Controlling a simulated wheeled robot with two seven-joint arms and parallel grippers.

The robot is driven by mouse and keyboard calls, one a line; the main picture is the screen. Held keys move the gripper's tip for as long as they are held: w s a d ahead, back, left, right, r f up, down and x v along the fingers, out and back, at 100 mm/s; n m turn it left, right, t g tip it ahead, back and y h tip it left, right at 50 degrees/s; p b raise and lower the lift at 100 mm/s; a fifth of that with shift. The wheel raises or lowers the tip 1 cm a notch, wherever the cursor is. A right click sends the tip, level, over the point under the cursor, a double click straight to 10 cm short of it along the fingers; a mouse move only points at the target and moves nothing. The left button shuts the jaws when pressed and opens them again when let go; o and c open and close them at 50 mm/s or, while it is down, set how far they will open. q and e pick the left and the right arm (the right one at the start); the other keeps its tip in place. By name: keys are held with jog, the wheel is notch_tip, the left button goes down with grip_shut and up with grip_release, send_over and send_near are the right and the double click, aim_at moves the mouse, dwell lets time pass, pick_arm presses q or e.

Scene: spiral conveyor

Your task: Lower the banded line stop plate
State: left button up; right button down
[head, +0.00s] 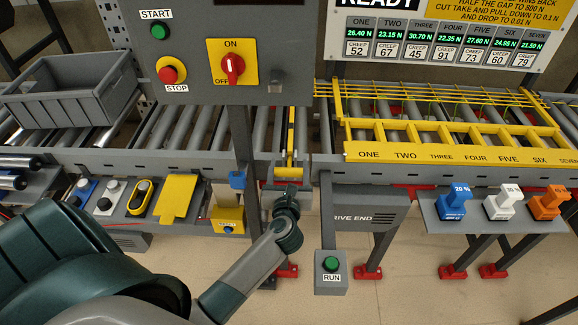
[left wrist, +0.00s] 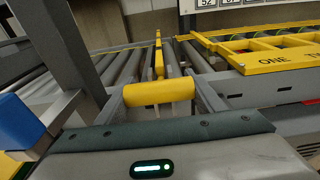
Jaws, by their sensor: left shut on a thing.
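The banded line stop plate (head: 291,135), yellow with dark bands, shows as a narrow upright strip among the conveyor rollers. It also shows nearly edge-on in the left wrist view (left wrist: 158,60), rising above the rollers. A yellow round grip bar (left wrist: 160,92) lies crosswise at its near end, by the conveyor's front rail. My left gripper (left wrist: 160,98) is shut on this bar, one finger at each end. In the head view my left gripper (head: 288,183) reaches up to the rail from below, and its arm partly hides the contact. My right gripper is not in view.
A control box (head: 213,50) on a post hangs close above and left of the plate. A RUN button box (head: 331,270) stands right of my left forearm. A yellow frame (head: 440,155) covers the rollers at right. Blue, white and orange blocks sit on a shelf (head: 480,228).

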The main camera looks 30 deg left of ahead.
pick_arm(q)
jog(key=o, duration=1.5)
jog(key=shift+r, duration=0.15)
jog(key=shift+s+d, duration=0.4)
jog(key=shift+s, duration=0.2)
jog(key=shift+b+v, duration=2.7)
jog(key=shift+v, duration=5.25)
